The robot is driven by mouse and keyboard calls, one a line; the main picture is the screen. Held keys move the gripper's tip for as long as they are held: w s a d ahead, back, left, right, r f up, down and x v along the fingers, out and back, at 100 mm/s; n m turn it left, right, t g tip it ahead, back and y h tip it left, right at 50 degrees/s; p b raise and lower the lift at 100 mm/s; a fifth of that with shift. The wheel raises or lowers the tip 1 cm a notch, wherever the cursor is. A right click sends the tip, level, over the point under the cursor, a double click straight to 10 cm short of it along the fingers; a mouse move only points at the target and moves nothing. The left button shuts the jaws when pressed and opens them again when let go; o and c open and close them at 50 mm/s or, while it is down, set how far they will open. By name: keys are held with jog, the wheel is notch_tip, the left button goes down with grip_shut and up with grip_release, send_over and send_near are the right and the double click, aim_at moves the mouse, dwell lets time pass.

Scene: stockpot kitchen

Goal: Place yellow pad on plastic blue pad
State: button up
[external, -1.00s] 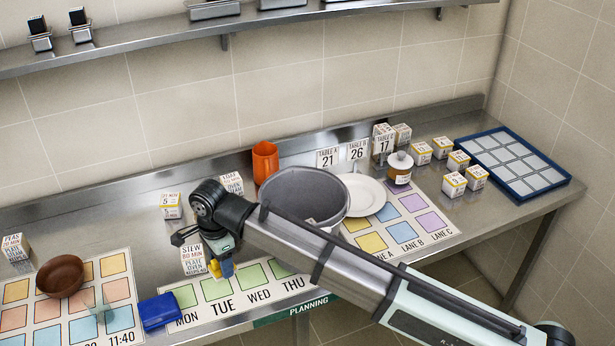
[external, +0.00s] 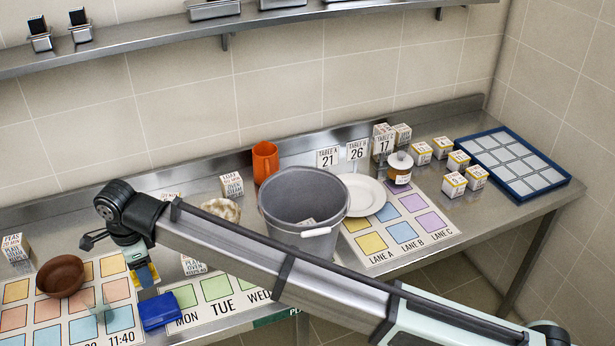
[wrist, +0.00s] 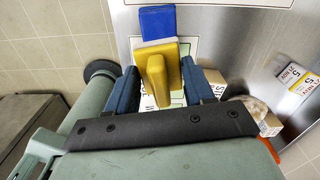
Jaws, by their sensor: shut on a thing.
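The yellow pad (wrist: 172,60) is between the two blue fingers of my gripper (wrist: 163,93) in the wrist view, with a pale edge along its far side. My gripper is shut on it. In the external view my gripper (external: 145,276) hangs above the counter, just behind and left of the blue pad, and little of the yellow pad shows. The plastic blue pad (external: 160,311) lies on the left end of the weekday planning sheet near the front edge. It also shows in the wrist view (wrist: 157,21), just beyond the yellow pad.
A brown bowl (external: 60,276) stands on a coloured sheet to the left. A grey stockpot (external: 300,205), an orange cup (external: 265,162) and a white plate (external: 367,197) stand to the right. Labelled boxes (external: 231,185) stand behind. My arm crosses low over the front of the counter.

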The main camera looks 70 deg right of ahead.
aim_at(157, 306)
jog(key=shift+m, duration=0.9)
jog(key=shift+s+f, duration=0.1)
jog(key=shift+f, duration=4.9)
jog(key=shift+f, duration=0.15)
jog(key=o, duration=1)
jog(key=shift+o, duration=0.2)
notch_tip(157, 306, up, 12)
jog(key=shift+r, duration=0.15)
